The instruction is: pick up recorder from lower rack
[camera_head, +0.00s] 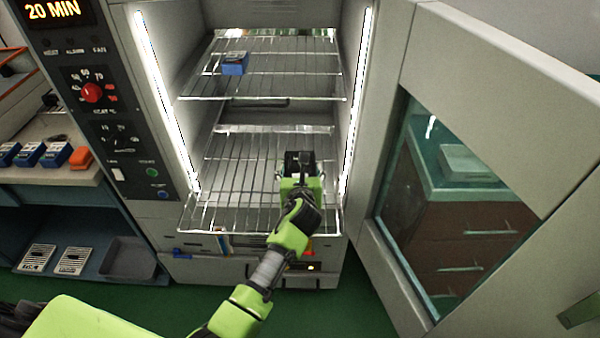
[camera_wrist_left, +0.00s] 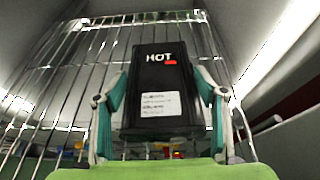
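The recorder (camera_wrist_left: 158,75) is a black box with a "HOT" mark, a red dash and a white label. In the head view its dark top (camera_head: 298,156) shows at the right side of the lower rack (camera_head: 235,165), partly hidden by my gripper. My left gripper (camera_head: 299,170) reaches in from the front. In the left wrist view its teal finger pads (camera_wrist_left: 158,95) lie against both sides of the recorder. Whether the recorder touches the rack wires or is just above them I cannot tell.
A blue box (camera_head: 235,66) sits on the upper rack (camera_head: 290,75). The open oven door (camera_head: 480,110) with its window stands at the right. The control panel (camera_head: 95,95) is at the left. Several blue boxes and an orange one (camera_head: 80,158) lie on the left bench.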

